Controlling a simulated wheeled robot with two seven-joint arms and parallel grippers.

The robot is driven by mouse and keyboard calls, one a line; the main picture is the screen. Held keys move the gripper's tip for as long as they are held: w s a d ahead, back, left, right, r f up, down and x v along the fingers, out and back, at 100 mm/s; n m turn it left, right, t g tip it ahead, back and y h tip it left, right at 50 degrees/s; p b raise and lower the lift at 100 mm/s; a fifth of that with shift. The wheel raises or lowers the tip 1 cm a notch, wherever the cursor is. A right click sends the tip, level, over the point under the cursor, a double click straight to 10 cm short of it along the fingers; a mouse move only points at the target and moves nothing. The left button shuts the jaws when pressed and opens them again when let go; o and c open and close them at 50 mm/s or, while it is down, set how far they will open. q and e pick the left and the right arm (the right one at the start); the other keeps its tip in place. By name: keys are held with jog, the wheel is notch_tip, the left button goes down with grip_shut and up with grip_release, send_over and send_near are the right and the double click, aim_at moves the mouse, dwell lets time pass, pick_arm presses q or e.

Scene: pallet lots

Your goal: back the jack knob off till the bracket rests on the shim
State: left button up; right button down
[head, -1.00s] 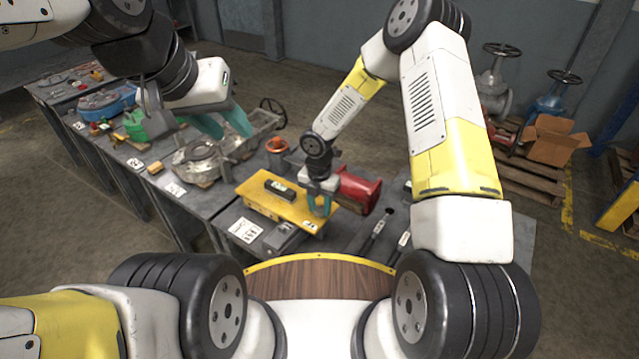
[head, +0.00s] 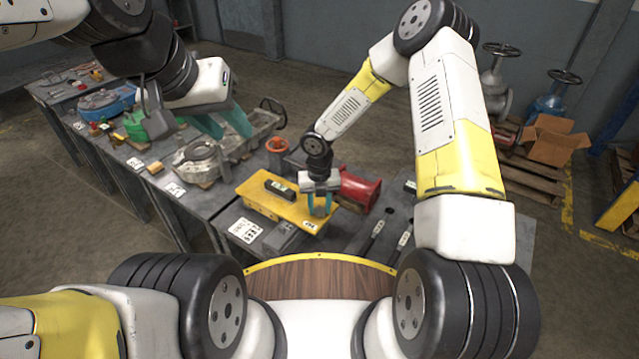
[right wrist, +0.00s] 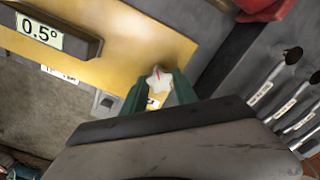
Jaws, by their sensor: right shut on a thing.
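The yellow bracket (head: 252,197) lies on the table in the middle of the head view, and its plate fills the upper part of the right wrist view (right wrist: 120,60). My right gripper (head: 320,207) is at the bracket's near right corner. In the right wrist view its teal fingers (right wrist: 157,88) are shut on a pale, star-shaped jack knob (right wrist: 158,80) with a red mark. A black digital level (head: 281,189) lies on the bracket; its display (right wrist: 40,30) reads 0.5°. I cannot make out the shim or any gap under the bracket. My left gripper (head: 224,124) is open, over the left part of the table.
A red flanged part (head: 359,188) lies just behind the right gripper. A grey box (head: 283,237) and a printed card (head: 244,230) lie before the bracket. Metal castings (head: 203,160) stand left.

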aim_at(319, 209)
jog(key=shift+r, duration=0.1)
jog(key=c, duration=1)
grip_release()
jog(key=shift+o, duration=0.2)
jog(key=shift+r, duration=3.85)
